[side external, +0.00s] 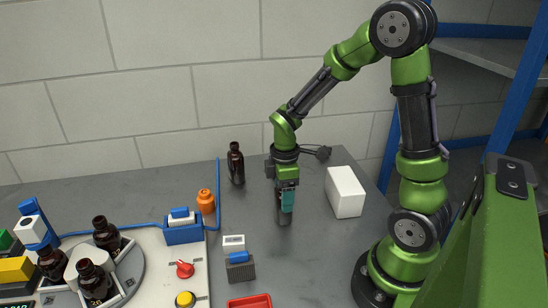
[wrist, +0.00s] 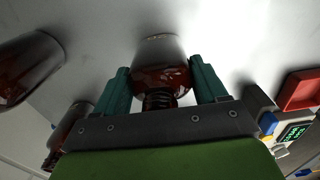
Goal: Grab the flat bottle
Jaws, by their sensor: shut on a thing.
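My gripper (side external: 287,203) points straight down over the grey table and is shut on a dark amber bottle (side external: 284,216). In the wrist view the bottle (wrist: 160,78) sits between the two teal fingers, its threaded neck toward the gripper's palm. The bottle is upright, its base at or very near the table top; I cannot tell if it touches. Its upper part is hidden by the fingers in the side view. I cannot tell from its outline whether it is the flat one.
Another amber bottle (side external: 236,165) stands at the back, left of my gripper. A white box (side external: 345,191) is on the right. Several bottles stand on a round plate (side external: 130,265).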

